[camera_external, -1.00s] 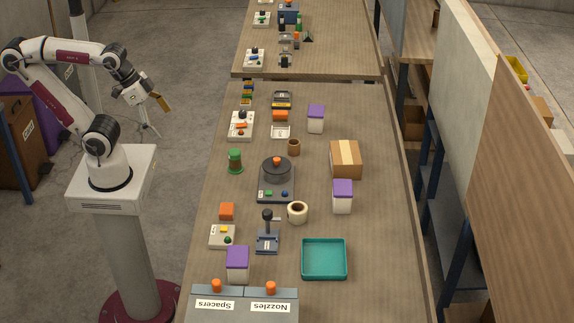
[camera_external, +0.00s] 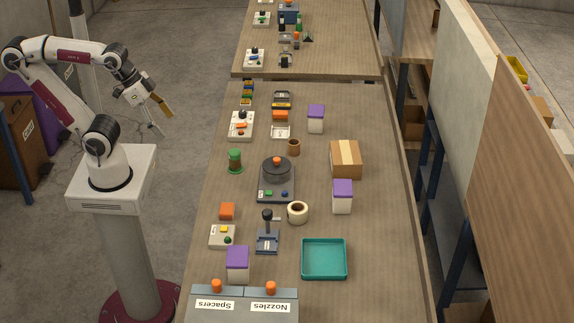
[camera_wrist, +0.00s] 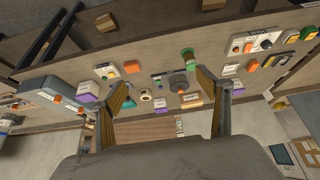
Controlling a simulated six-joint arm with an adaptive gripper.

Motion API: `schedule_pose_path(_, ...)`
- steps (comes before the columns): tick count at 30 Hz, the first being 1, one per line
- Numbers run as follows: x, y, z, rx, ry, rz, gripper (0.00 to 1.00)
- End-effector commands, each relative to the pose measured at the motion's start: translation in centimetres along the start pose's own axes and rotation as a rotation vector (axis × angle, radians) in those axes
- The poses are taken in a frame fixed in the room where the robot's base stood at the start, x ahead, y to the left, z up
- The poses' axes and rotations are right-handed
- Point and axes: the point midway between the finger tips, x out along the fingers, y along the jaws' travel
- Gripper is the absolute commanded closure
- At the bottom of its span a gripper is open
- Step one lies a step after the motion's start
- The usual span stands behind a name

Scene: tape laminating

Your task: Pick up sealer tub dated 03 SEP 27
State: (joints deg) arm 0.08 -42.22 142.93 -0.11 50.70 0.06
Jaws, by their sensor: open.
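Three white tubs with purple lids stand upright on the bench: one at the near left (camera_external: 237,264), one right of centre (camera_external: 342,196), and one toward the far end (camera_external: 316,118). Their dates cannot be read in either view, so I cannot tell which is dated 03 SEP 27. My gripper (camera_external: 158,118) is open and empty, off the bench's left side and well apart from the tubs.
A teal tray (camera_external: 324,259) lies at the near right. A cardboard box (camera_external: 346,160), a dark round device (camera_external: 276,180), a lever press (camera_external: 267,238), a tape roll (camera_external: 298,212) and a green-capped jar (camera_external: 235,160) stand between the tubs. Spacers and Nozzles bins (camera_external: 243,305) are nearest.

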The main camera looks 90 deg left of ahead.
Motion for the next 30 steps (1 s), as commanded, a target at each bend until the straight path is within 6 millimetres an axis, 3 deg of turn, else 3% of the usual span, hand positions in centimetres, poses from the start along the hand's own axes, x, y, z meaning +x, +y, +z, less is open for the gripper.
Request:
schedule_pose_path(5,0.8,0.3,-2.1,0.005,0.022,0.009,0.23)
schedule_pose_path(14,3.1,1.3,-8.2,0.011,0.097,0.032,0.23)
schedule_pose_path(30,9.2,3.1,-19.0,0.014,0.244,0.062,0.23)
